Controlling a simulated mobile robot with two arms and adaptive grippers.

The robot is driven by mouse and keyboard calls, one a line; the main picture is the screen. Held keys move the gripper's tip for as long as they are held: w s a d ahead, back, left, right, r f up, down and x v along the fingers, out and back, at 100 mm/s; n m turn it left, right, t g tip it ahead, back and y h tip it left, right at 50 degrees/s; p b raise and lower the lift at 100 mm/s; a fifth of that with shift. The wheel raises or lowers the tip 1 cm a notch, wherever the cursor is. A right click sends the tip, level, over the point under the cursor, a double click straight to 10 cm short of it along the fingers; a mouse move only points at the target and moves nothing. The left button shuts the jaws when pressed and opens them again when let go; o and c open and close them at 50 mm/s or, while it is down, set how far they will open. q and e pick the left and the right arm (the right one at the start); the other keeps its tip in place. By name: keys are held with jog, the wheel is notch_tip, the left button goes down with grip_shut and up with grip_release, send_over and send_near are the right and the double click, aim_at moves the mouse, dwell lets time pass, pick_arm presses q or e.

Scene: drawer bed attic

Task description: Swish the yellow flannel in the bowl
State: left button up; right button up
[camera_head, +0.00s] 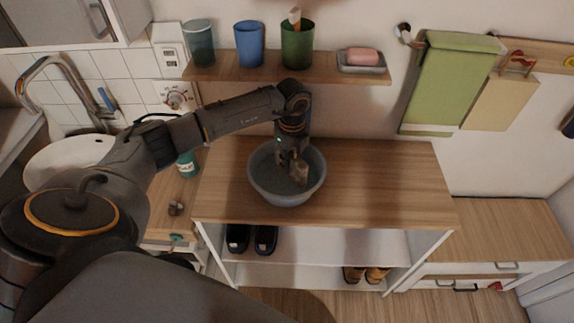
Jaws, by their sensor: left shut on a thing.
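A grey round bowl (264,187) stands on the wooden top of the shelf unit. My left gripper (296,168) reaches down into the bowl from above. It is shut on a small, crumpled, yellowish-tan cloth (301,174), which looks like the yellow flannel. The cloth is inside the bowl's rim, toward its right side. The fingers hide part of the cloth, and I cannot tell whether it touches the bowl's bottom. My right gripper is not in view.
A wall shelf (225,71) above holds several cups and a pink soap (362,56) on a dish. The wooden top (385,185) right of the bowl is clear.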

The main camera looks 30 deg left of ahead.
pick_arm(q)
jog(key=shift+s+a, duration=0.35)
jog(key=shift+a, duration=0.2)
dwell(0.4)
jog(key=shift+w+d, duration=0.55)
jog(key=shift+d, duration=0.3)
jog(key=shift+s+a, duration=0.55)
jog(key=shift+a, duration=0.3)
